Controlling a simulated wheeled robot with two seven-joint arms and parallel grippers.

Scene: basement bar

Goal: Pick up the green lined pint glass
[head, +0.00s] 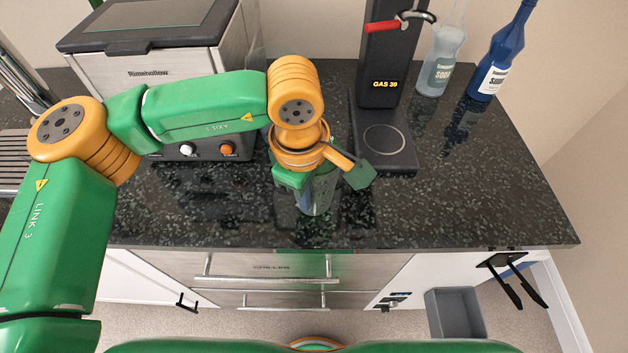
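A clear pint glass (318,196) with a greenish tint stands upright on the dark speckled counter (230,205), near its front edge. Its upper part is hidden by my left gripper and wrist, and I cannot make out its lines clearly. My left gripper (322,178) is right above and around the glass from the back. Its green fingers are spread, one on the left of the glass and one on the right, with a gap showing on the right side. I cannot tell whether the left finger touches the glass. My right gripper is out of view.
A Rimehollow machine (150,75) stands at the back left. A black dispenser (380,90) marked GAS 39 stands just behind the glass to the right. A clear soda bottle (440,60) and a blue bottle (500,55) stand back right. The counter's right front is clear.

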